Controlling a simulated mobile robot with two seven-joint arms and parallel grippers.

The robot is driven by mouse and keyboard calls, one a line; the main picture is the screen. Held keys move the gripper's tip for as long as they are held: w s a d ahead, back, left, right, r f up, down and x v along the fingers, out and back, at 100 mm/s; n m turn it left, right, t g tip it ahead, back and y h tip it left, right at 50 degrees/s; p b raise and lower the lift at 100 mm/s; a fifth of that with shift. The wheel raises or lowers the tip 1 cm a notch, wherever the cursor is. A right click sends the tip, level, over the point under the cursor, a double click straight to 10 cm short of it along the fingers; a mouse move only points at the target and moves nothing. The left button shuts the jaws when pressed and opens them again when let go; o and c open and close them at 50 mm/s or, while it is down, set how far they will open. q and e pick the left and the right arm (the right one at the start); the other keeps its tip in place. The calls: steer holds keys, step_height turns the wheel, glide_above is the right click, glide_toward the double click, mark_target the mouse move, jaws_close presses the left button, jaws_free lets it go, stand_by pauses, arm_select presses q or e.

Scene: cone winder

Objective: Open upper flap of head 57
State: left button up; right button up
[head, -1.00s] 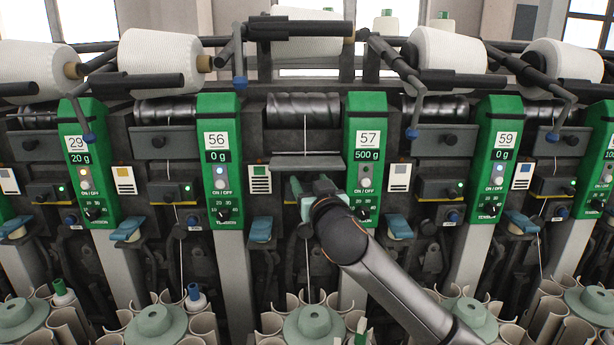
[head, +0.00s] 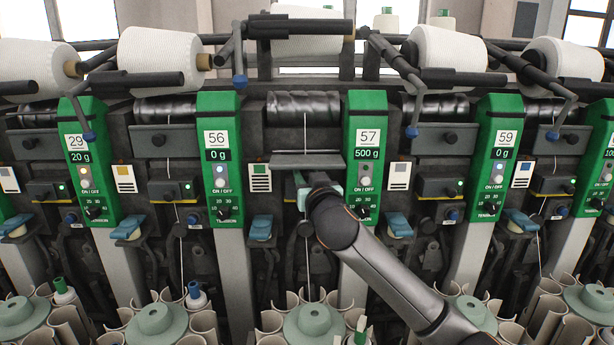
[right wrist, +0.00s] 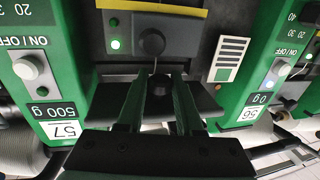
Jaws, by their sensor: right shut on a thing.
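Head 57's green panel (head: 366,150) reads 500 g. Its upper flap (head: 306,160) shows left of the panel as a grey plate tipped outward and down, with a dark gap and a thread above it. The neighbouring head 56's upper flap (head: 178,141) stands upright. My right gripper (head: 300,181) is just under head 57's flap, partly hidden by my wrist. In the right wrist view, which is upside down, the green fingers of this gripper (right wrist: 160,88) close on the flap's dark knob, mostly hidden between them. My left gripper is not in view.
Head 57's lower box with its round knob (right wrist: 152,42) and green light lies close by the fingers. Blue levers (head: 261,228) stick out at both sides. A yarn package (head: 308,45) and bars hang above; bobbin magazines (head: 314,322) stand below.

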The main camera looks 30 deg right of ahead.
jaws_close()
stand_by(0.8)
